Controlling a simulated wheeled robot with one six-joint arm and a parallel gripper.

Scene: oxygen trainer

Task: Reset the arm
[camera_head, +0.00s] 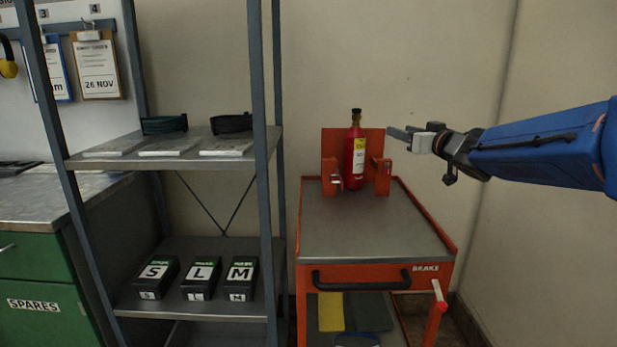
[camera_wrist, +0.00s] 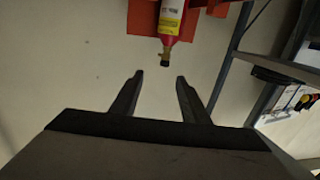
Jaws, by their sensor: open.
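My gripper (camera_head: 400,134) is at the right in the head view, held in the air above the orange trolley, with its fingers pointing left. In the wrist view my gripper (camera_wrist: 159,76) shows two dark fingers apart with nothing between them. A red cylinder (camera_head: 355,165) with a yellow and white label and a dark top stands upright in an orange bracket (camera_head: 383,180) at the back of the trolley. The fingers are to the right of its neck, apart from it. In the wrist view the cylinder (camera_wrist: 172,20) appears upside down beyond the fingertips.
A green cabinet (camera_head: 35,285) stands far left. A wall is behind.

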